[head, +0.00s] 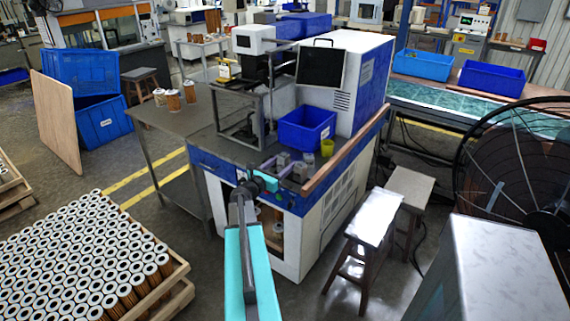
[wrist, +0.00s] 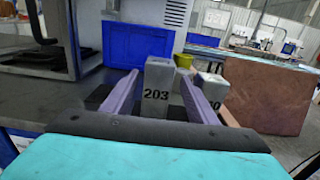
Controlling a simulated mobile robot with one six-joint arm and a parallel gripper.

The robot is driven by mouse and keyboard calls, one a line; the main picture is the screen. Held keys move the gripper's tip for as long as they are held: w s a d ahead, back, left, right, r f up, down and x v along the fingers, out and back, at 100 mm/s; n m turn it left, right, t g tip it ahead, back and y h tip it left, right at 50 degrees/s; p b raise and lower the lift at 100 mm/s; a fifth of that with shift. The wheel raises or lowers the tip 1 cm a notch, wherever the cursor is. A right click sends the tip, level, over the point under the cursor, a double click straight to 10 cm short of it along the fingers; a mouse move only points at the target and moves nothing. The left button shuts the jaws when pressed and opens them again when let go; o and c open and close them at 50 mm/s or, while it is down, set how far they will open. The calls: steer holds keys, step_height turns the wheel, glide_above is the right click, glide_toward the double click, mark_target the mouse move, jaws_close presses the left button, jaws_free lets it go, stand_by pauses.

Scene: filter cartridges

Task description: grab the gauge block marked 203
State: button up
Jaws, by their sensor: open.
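The gauge block marked 203 (wrist: 158,92) is a grey upright block on the workbench, its number facing me in the wrist view. My gripper (wrist: 160,95) is open, with one purple finger on each side of the block. I cannot tell whether either finger touches it. A second grey block (wrist: 213,90) stands just right of my right finger, its number partly hidden, ending in 0. In the head view my gripper (head: 275,166) is over the front of the bench, and small grey blocks (head: 299,172) show beside it.
A blue bin (head: 306,128) stands behind the blocks, with a yellow cup (head: 327,147) beside it. A metal frame with a machine (head: 246,108) stands to the left. A stool (head: 368,232) stands on the floor.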

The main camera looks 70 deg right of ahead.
mark_target(287, 159)
steer(key=shift+p+x, duration=0.8)
steer(key=shift+x, duration=1.75)
jaws_close()
